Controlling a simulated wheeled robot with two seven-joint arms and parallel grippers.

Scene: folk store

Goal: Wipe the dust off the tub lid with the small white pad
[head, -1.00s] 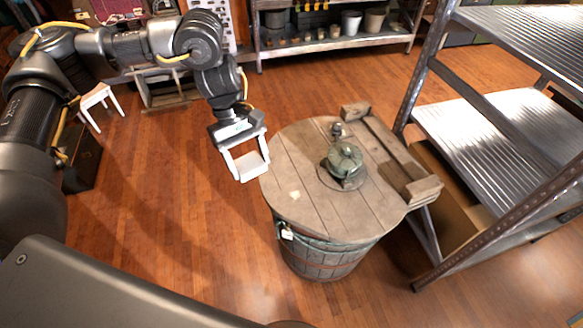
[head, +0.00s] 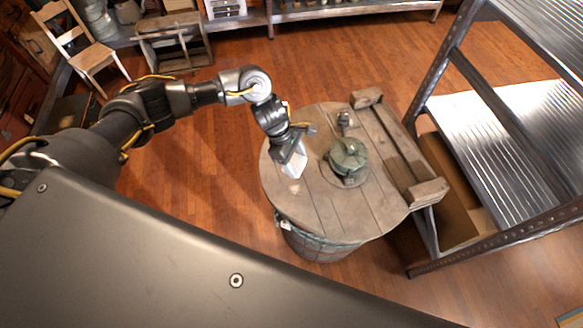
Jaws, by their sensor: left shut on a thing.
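The tub (head: 318,246) is a wooden barrel with a round plank lid (head: 335,205). The lid carries a green metal fitting (head: 348,158) near its middle and a thick wooden beam (head: 392,148) along its right side. A small pale patch (head: 294,188), maybe dust, shows on the left part of the lid. My left gripper (head: 292,163) is over the lid's left part, tilted, shut on the small white pad (head: 294,164). The pad is just above the pale patch in the picture; I cannot tell whether it touches the lid. My right gripper is not in view.
A metal shelf rack (head: 500,135) stands close on the right of the tub. A wooden chair (head: 85,50) and a wooden crate (head: 174,42) are at the back left. The wooden floor (head: 195,170) left of the tub is clear.

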